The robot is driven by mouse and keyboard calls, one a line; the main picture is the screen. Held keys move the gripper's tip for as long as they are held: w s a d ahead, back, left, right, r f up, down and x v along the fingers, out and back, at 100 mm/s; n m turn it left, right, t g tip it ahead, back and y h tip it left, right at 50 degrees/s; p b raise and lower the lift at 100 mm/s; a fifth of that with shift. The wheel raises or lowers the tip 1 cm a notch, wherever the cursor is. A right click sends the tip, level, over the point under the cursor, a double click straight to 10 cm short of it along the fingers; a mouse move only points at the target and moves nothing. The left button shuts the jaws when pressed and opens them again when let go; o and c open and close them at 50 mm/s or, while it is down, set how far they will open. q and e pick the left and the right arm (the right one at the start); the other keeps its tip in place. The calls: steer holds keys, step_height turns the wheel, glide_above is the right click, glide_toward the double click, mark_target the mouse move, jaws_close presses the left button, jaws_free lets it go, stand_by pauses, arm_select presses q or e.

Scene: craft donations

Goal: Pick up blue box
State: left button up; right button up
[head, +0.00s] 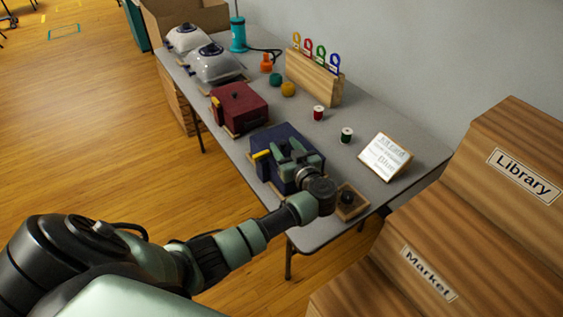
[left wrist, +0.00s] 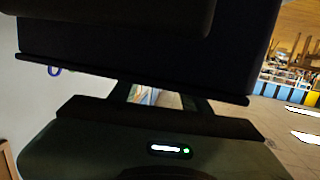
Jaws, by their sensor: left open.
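The blue box (head: 285,135) is dark navy and sits near the front edge of the grey table, with a small yellow part (head: 262,155) at its left. My left gripper (head: 290,158) is open over the box and hides part of it. The head view does not show clearly whether the fingers touch it. In the left wrist view, the dark box (left wrist: 150,55) fills the upper middle, close beyond the gripper (left wrist: 160,97). My right gripper is not in view.
A dark red box (head: 240,105) stands farther along the table (head: 375,125). A small wooden block with a black knob (head: 350,208) lies by my left wrist. A tilted card (head: 386,156) and spools stand to the right. Wooden crates labelled Library (head: 524,175) and Market (head: 429,272) fill the right.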

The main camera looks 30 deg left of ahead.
arm_select(q)
jaws_close()
stand_by(1.4)
